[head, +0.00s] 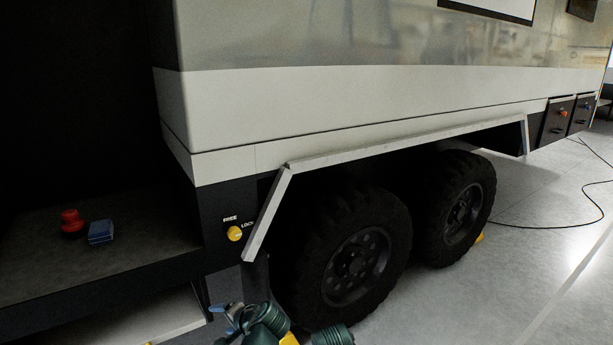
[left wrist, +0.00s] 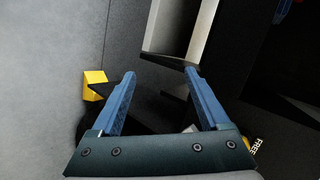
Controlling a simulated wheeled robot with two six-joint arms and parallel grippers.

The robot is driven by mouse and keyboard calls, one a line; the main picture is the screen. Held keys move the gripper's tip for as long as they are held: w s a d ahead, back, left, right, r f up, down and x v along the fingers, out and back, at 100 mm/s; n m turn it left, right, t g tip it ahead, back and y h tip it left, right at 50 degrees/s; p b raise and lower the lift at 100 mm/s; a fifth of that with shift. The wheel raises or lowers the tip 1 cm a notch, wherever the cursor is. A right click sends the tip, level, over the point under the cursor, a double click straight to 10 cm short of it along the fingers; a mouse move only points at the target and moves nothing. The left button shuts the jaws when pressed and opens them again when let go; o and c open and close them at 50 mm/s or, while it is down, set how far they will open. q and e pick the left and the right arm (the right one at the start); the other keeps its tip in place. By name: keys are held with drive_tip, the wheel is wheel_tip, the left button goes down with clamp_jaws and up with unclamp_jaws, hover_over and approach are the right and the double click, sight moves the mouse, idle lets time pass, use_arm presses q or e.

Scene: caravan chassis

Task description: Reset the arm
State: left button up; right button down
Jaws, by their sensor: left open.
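My left gripper (head: 232,322) shows at the bottom of the head view, below the yellow knob (head: 235,233) marked FREE and LOCK on the caravan's dark side panel. In the left wrist view the left gripper (left wrist: 160,82) has its two blue fingers spread apart, with nothing between them. It is apart from the knob. Part of the FREE label and a bit of yellow show at the lower right of the left wrist view. My right gripper is in neither view.
A red knob-like object (head: 71,221) and a blue block (head: 101,232) sit on the dark ledge (head: 150,245) at left. Two black wheels (head: 350,265) stand under the pale fender trim. A yellow wedge (left wrist: 95,84) is on the floor. Open floor lies at right, with a black cable (head: 577,225).

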use_arm(q)
drive_tip(key=s+d+f+n+g+h, duration=0.6)
drive_tip(key=s+f+h, duration=0.25)
drive_tip(key=s, duration=0.25)
drive_tip(key=s+d+r+m+p, duration=0.1)
drive_tip(key=s+d+r+p, duration=0.1)
drive_tip(key=r+p, duration=0.6)
drive_tip(key=s+d+r+m+y+p, duration=0.1)
drive_tip(key=d+r+p, duration=0.4)
drive_tip(key=r+p, duration=0.4)
drive_tip(key=s+d+r+m+g+p, duration=0.1)
drive_tip(key=s+d+r+m+p, duration=0.1)
drive_tip(key=r+p, duration=0.6)
drive_tip(key=shift+s+d+r+p, duration=0.35)
drive_tip(key=shift+d+p, duration=0.2)
drive_tip(key=shift+d, duration=0.3)
drive_tip(key=shift+f, duration=0.1)
